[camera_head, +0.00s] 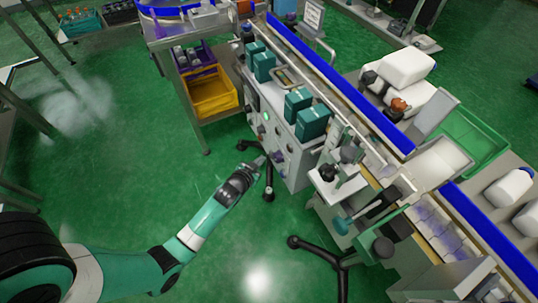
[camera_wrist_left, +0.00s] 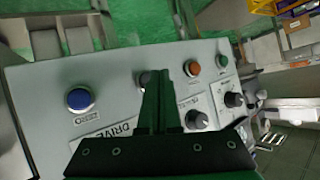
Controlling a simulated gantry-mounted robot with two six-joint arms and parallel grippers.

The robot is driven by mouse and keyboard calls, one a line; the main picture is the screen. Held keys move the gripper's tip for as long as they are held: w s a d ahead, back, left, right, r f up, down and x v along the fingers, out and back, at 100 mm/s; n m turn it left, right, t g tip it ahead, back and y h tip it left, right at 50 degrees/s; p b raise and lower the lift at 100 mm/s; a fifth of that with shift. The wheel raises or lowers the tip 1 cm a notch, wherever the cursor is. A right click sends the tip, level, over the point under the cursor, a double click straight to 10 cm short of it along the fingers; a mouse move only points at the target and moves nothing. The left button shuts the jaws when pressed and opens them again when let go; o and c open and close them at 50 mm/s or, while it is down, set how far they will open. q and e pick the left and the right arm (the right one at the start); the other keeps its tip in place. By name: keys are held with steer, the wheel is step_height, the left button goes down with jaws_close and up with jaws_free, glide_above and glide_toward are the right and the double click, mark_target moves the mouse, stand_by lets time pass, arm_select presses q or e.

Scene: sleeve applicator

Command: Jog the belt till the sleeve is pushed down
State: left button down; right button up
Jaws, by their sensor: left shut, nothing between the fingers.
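My left gripper (camera_head: 262,160) is shut and empty, close in front of the grey control cabinet (camera_head: 297,160) beside the conveyor. In the left wrist view its closed fingers (camera_wrist_left: 160,92) stand over a grey panel (camera_wrist_left: 50,130) marked DRIVE. The panel carries a blue button (camera_wrist_left: 80,99), an orange-red button (camera_wrist_left: 192,68), a green button (camera_wrist_left: 222,60) and black knobs (camera_wrist_left: 197,119). Another dark control is partly hidden behind the fingers. I cannot tell whether the fingertips touch the panel. The conveyor has a long blue rail (camera_head: 335,78). I cannot make out the sleeve.
Teal boxes (camera_head: 312,122) stand on the cabinet top. Yellow (camera_head: 212,95) and purple bins sit on a shelf at its left. White jugs (camera_head: 405,66) and a green tray (camera_head: 470,140) lie beyond the conveyor. A black-footed stand (camera_head: 340,265) is at front; green floor at left is open.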

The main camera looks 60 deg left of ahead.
arm_select(q)
steer(key=shift+s, duration=0.1)
steer(key=s+p, duration=0.3)
steer(key=s, duration=0.2)
steer(key=shift+a, duration=0.15)
stand_by(0.3)
stand_by(1.9)
